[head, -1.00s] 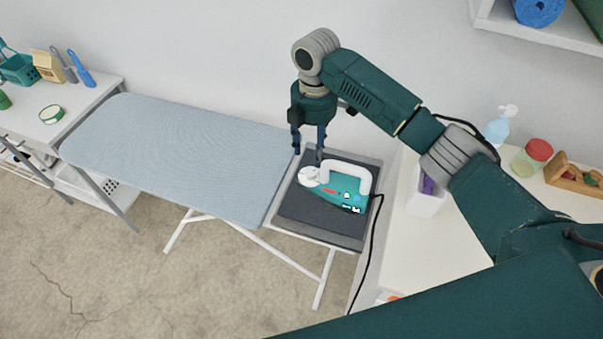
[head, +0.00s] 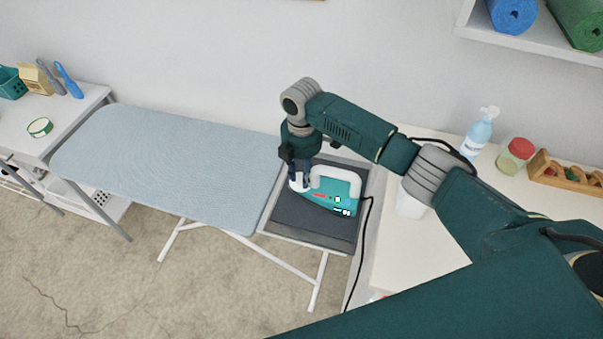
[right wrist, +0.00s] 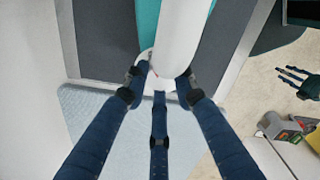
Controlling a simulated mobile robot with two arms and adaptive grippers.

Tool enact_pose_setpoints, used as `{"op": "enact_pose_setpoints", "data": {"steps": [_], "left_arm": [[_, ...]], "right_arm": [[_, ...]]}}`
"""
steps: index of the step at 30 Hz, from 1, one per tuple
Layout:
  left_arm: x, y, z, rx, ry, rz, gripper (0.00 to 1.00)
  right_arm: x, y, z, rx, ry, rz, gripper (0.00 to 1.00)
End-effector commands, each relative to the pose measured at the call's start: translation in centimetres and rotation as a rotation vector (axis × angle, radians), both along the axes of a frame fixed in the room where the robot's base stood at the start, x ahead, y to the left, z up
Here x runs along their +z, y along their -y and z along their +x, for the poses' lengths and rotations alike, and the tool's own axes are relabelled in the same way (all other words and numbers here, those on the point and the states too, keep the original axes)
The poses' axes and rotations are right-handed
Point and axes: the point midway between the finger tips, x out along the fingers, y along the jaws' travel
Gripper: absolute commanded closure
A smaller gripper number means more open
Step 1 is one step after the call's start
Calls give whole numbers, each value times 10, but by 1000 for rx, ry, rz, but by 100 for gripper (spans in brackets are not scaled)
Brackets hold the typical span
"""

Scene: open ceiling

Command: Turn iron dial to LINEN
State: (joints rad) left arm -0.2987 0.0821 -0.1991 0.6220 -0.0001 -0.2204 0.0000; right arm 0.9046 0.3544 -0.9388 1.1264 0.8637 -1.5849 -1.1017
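The iron (head: 345,203) is teal with a white handle and sits on the dark grey rest pad at the right end of the ironing board. Its white round dial (right wrist: 148,58) is at the end towards the board. My right gripper (head: 299,184) is over that end, pointing down. In the right wrist view, its blue fingers (right wrist: 163,80) stand apart around the dial, close to it; firm contact cannot be told. The dial's markings cannot be read. My left gripper (right wrist: 292,76) shows small at the right edge of the right wrist view, fingers spread and empty.
The ironing board (head: 170,165) is clear. A white counter (head: 430,255) on the right holds a soap bottle (head: 478,133), a red-lidded jar (head: 515,156) and a wooden rack (head: 565,175). The iron's black cord (head: 358,255) hangs down beside the rest. A shelf (head: 530,35) is above right.

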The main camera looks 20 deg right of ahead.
Motion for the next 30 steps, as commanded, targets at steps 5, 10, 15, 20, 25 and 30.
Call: {"op": "enact_pose_setpoints", "data": {"steps": [5, 10, 15, 20, 25, 30], "left_arm": [[1, 8, 11, 2, 16, -10, 60], [17, 8, 6, 2, 9, -9, 60], [35, 5, -2, 1, -3, -6, 60], [39, 2, -5, 1, -8, -2, 60], [37, 2, -5, 0, -7, -1, 60], [37, 2, -5, 0, -7, -2, 60]], "right_arm": [[0, 0, 0, -1, 0, 1, 100], [5, -1, 0, -105, -3, 2, 100], [5, -1, 0, -309, -3, 3, 100], [2, -1, 0, -407, 0, 1, 100], [1, 0, 1, -414, 1, 1, 100], [1, 0, 1, -412, 1, 1, 62]]}}
